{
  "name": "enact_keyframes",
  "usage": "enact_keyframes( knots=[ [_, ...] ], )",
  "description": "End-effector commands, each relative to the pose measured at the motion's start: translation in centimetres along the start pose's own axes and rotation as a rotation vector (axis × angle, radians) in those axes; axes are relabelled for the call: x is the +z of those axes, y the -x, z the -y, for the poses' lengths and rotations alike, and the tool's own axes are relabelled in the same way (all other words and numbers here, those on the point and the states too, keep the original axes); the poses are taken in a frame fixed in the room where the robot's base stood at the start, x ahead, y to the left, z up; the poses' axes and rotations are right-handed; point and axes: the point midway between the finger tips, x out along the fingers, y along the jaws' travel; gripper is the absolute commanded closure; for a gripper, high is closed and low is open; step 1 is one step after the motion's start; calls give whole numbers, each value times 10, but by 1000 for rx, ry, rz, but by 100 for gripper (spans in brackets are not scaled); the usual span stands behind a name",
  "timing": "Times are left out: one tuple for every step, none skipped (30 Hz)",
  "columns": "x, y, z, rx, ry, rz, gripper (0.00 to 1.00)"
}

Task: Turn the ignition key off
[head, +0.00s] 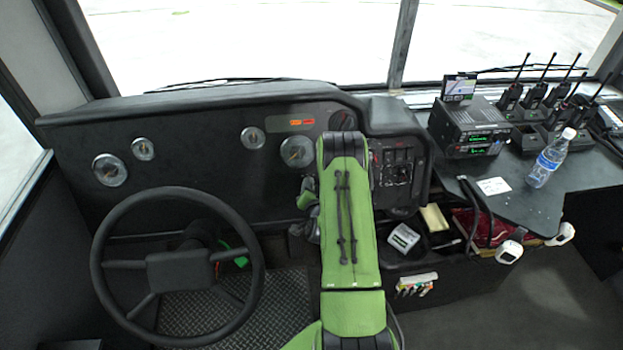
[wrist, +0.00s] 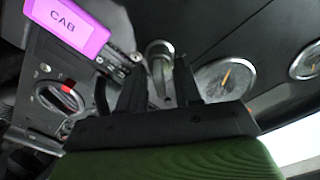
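In the wrist view, a round metal ignition switch (wrist: 159,47) is set in the dark dashboard, with a narrow metal piece that looks like the key (wrist: 160,76) below it. My gripper (wrist: 158,66) has its two dark fingers apart, one on each side of this piece. I see a gap between them and cannot make out any contact. A purple tag marked CAB (wrist: 68,24) is at the upper left, with small dark and metal parts beside it. In the head view my green arm hides the ignition area and most of the gripper.
A gauge (wrist: 224,79) lies close to the right finger in the wrist view. A knob with a red mark (wrist: 59,98) is at the left. The steering wheel (head: 178,257) stands left of my arm. A radio (head: 470,128) and a water bottle (head: 550,157) are on the right shelf.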

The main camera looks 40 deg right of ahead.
Motion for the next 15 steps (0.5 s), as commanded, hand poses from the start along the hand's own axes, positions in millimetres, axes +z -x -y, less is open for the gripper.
enact_keyframes(
  knots=[
    [1,0,0,0,0,1,66],
    [1,0,0,0,0,1,66],
    [1,0,0,0,0,1,66],
    [1,0,0,0,0,1,66],
    [1,0,0,0,0,1,66],
    [1,0,0,0,0,1,66],
    [1,0,0,0,0,1,66],
    [1,0,0,0,0,1,71],
    [1,0,0,0,0,1,77],
    [1,0,0,0,0,1,82],
    [1,0,0,0,0,1,86],
    [1,0,0,0,0,1,92],
    [1,0,0,0,0,1,97],
    [1,0,0,0,0,1,100],
    [1,0,0,0,0,0,100]
  ],
)
